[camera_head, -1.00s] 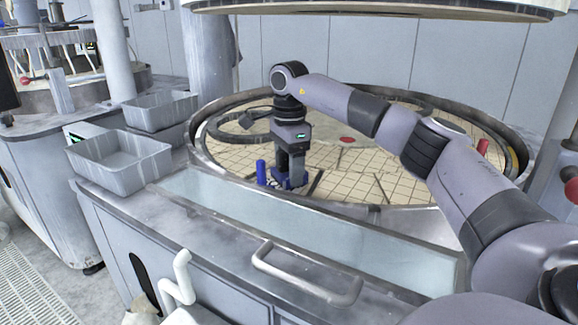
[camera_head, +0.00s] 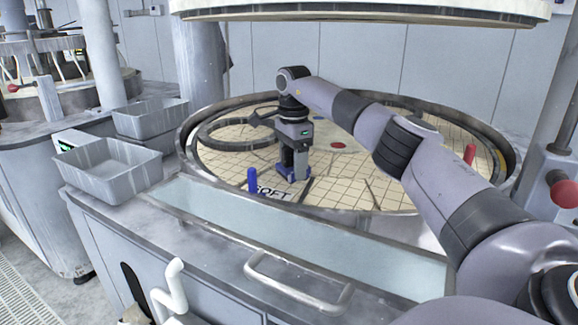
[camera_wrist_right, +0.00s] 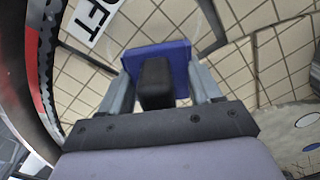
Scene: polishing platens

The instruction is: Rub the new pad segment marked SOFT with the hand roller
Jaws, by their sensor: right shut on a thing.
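My right gripper (camera_head: 293,172) is over the round platen with its fingers pointing down. It is shut on the hand roller, a blue block with a dark grip that shows in the right wrist view (camera_wrist_right: 180,52). In the head view only a little blue shows at the fingertips. The pad segment marked SOFT (camera_head: 268,193) lies at the platen's near edge, left of and nearer than the gripper. Its white label shows in part in the right wrist view (camera_wrist_right: 93,19). Whether the roller touches the pad is hard to tell. My left gripper is out of view.
A blue peg (camera_head: 252,179) and a red peg (camera_head: 469,154) stand at the platen's rim. A grey ring (camera_head: 203,143) lies on the platen's left side. Two grey bins (camera_head: 107,170) (camera_head: 152,117) stand at left. An upper plate (camera_head: 360,12) hangs above.

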